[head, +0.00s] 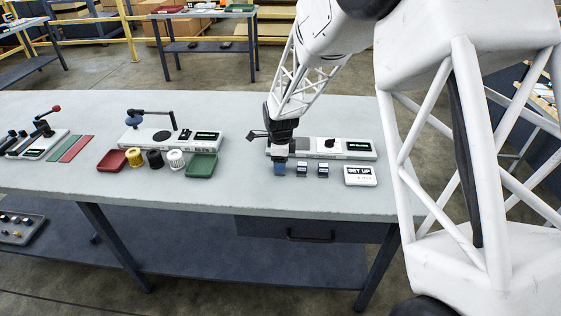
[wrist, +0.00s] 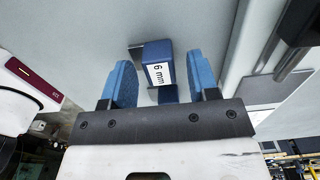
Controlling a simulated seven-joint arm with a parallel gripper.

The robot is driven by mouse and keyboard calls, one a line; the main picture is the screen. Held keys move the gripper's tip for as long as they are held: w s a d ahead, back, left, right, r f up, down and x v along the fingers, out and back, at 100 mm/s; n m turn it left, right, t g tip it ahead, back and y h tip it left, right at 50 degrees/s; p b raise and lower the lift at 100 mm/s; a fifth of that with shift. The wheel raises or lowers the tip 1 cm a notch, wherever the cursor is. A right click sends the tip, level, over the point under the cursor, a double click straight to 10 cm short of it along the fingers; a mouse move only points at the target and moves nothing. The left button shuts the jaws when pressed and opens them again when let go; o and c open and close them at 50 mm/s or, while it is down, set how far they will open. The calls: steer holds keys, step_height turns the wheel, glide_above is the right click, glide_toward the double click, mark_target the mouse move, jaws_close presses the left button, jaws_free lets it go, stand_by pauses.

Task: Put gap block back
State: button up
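My gripper (head: 280,164) is low over the table, at the left end of a row of small dark blocks in front of the right-hand device. In the wrist view my gripper (wrist: 159,72) has its two blue fingers apart. A blue block with a white "6 mm" label (wrist: 158,62) shows between them, with a gap on each side. I cannot tell how deep it sits between the fingers. Two more blocks, a middle one (head: 302,170) and a right one (head: 323,170), stand apart in the head view. Their labels are too small to read.
The right-hand device (head: 355,149) lies behind the blocks. A "SET UP" card (head: 360,175) is to their right. A green tray (head: 202,166), spools and a red tray (head: 112,160) are to the left. The table front (head: 240,200) is clear.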

steer(key=shift+r, duration=0.1)
step_height(320, 180, up, 12)
stand_by(0.9)
stand_by(0.3)
steer(key=shift+r, duration=0.1)
stand_by(0.3)
steer(key=s+d+r+n+t, duration=0.1)
steer(key=s+d+r+n, duration=0.3)
steer(key=s+d+r, duration=0.35)
steer(key=s+d+r+n, duration=0.45)
steer(key=s+d, duration=0.35)
steer(key=s, duration=0.3)
steer(key=s+d+n, duration=0.4)
steer(key=s, duration=0.7)
steer(key=s+d+n+t, duration=0.1)
steer(key=s+d+n, duration=0.4)
steer(key=s, duration=0.6)
steer(key=shift+s+f+t, duration=0.15)
steer(key=shift+f+t, duration=0.1)
steer(key=shift+t, duration=0.05)
